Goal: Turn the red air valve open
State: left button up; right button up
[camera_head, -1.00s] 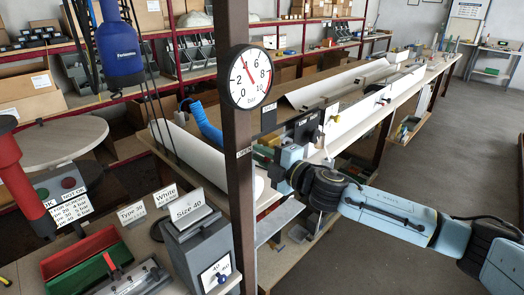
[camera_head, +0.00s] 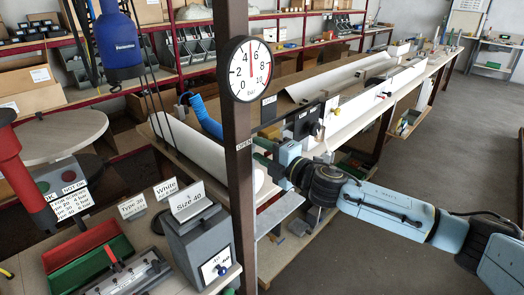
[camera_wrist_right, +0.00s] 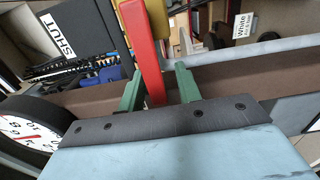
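In the right wrist view, the red valve lever (camera_wrist_right: 148,62) stands between the two green fingers of my right gripper (camera_wrist_right: 160,88). The left finger is close against the lever, and a gap shows between the lever and the right finger. A yellow part (camera_wrist_right: 155,12) shows beside the lever's far end. In the head view my right gripper (camera_head: 263,153) is just right of the brown post, with green fingers apart. The lever is hidden there. The round pressure gauge (camera_head: 247,70) on the post has its needle pointing almost straight up. My left gripper is out of view.
The brown post (camera_head: 236,190) carries an OPEN label; a SHUT label (camera_wrist_right: 60,36) shows in the wrist view. A long workbench with white profiles (camera_head: 355,108) runs behind my right arm. A grey Size 40 box (camera_head: 195,240) stands front left. Floor at right is clear.

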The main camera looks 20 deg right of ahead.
dwell(0.3)
jog(key=b+v, duration=0.4)
jog(key=v, duration=0.9)
jog(key=shift+s+b, duration=0.2)
jog(key=shift+b, duration=0.15)
